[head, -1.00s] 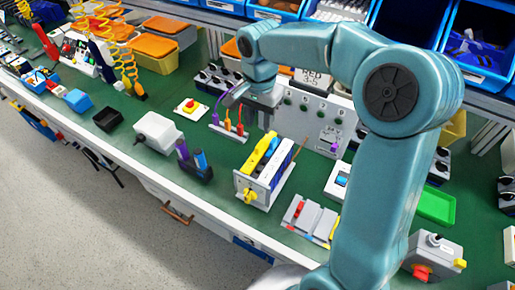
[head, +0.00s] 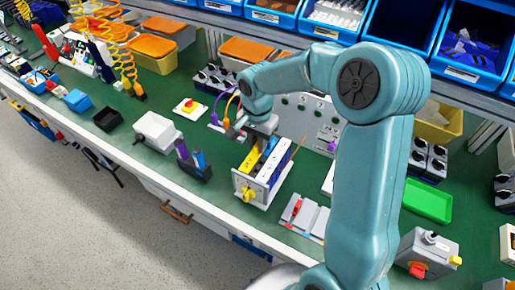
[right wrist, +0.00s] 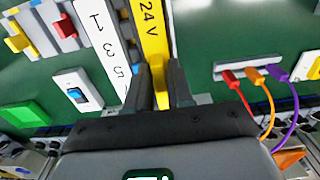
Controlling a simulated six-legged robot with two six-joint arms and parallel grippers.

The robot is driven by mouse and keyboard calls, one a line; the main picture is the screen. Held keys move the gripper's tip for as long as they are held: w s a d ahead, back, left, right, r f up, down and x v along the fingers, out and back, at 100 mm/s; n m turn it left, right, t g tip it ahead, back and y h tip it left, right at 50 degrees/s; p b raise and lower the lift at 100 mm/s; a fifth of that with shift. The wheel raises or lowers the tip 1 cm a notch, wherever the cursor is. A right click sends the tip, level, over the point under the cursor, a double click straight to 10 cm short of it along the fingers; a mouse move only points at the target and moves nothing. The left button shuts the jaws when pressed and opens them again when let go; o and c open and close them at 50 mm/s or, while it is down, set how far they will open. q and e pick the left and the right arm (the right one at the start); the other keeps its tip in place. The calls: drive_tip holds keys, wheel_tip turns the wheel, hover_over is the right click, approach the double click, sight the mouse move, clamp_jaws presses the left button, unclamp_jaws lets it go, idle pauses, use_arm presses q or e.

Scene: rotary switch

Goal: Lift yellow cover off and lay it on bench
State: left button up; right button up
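The yellow cover (head: 252,158) is a narrow strip lying along the top of a switch unit (head: 247,195) on the green bench (head: 215,200). In the right wrist view the yellow cover (right wrist: 153,40) bears "24 V" and runs beside a white numbered strip (right wrist: 102,35). My right gripper (head: 243,133) is over the far end of the unit. In the wrist view the right gripper's fingers (right wrist: 160,85) stand on either side of the cover, narrowly apart; contact is not clear. The cover sits in the unit. My left gripper is not in view.
Plug leads (right wrist: 262,92) stand close beside the right gripper. A grey panel (head: 318,110) is behind the unit. Some bare green bench shows left of the unit.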

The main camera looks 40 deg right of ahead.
drive_tip(key=shift+s, duration=0.1)
clamp_jaws()
drive_tip(key=shift+r, duration=0.55)
wheel_tip(320, 180, up, 24)
drive_tip(key=p, duration=0.6)
